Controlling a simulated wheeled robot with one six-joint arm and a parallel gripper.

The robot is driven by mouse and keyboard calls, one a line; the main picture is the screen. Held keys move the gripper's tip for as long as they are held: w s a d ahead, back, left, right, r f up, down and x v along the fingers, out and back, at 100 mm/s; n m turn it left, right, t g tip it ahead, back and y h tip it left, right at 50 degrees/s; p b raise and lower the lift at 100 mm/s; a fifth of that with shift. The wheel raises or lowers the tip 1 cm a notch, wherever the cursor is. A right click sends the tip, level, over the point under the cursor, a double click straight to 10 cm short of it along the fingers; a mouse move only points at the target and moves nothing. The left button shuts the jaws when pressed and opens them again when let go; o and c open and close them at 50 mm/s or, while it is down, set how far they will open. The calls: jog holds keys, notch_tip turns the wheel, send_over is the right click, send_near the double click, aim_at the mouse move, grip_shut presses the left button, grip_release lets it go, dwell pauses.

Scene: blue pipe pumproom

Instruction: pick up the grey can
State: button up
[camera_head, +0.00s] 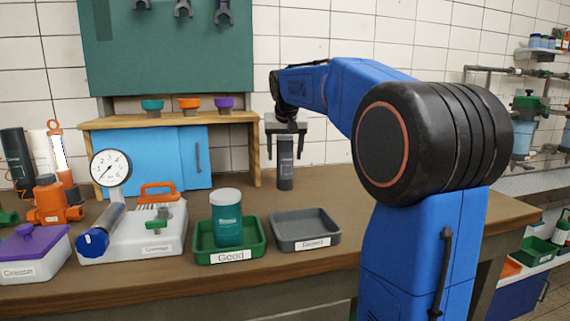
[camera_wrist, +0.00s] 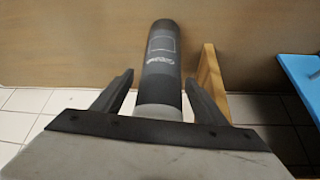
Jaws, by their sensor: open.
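The grey can (camera_head: 285,165) is dark grey with a lighter band and stands upright on the wooden bench, right of the small wooden shelf. In the wrist view the grey can (camera_wrist: 162,70) shows a pale label outline and reaches toward the gap between my fingers. My gripper (camera_head: 285,158) is above and around the top of the can, pointing down, with one finger on each side. In the wrist view my gripper (camera_wrist: 160,92) is open, with a visible gap between each finger and the can. The can's near end is partly hidden by the gripper body.
A green tray (camera_head: 230,257) labelled "Good" holds a teal jar (camera_head: 227,220). A grey tray (camera_head: 305,243) stands to its right. The wooden shelf (camera_head: 254,150) with a blue cabinet (camera_head: 160,160) is close left of the can. A gauge (camera_head: 110,168) and orange fittings stand left.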

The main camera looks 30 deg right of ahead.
jog(key=x, duration=0.2)
jog(key=shift+w+d+f, duration=0.1)
jog(key=shift+w+f, duration=0.05)
jog(key=shift+f, duration=0.2)
jog(key=c, duration=1.4)
jog(key=shift+r, duration=0.15)
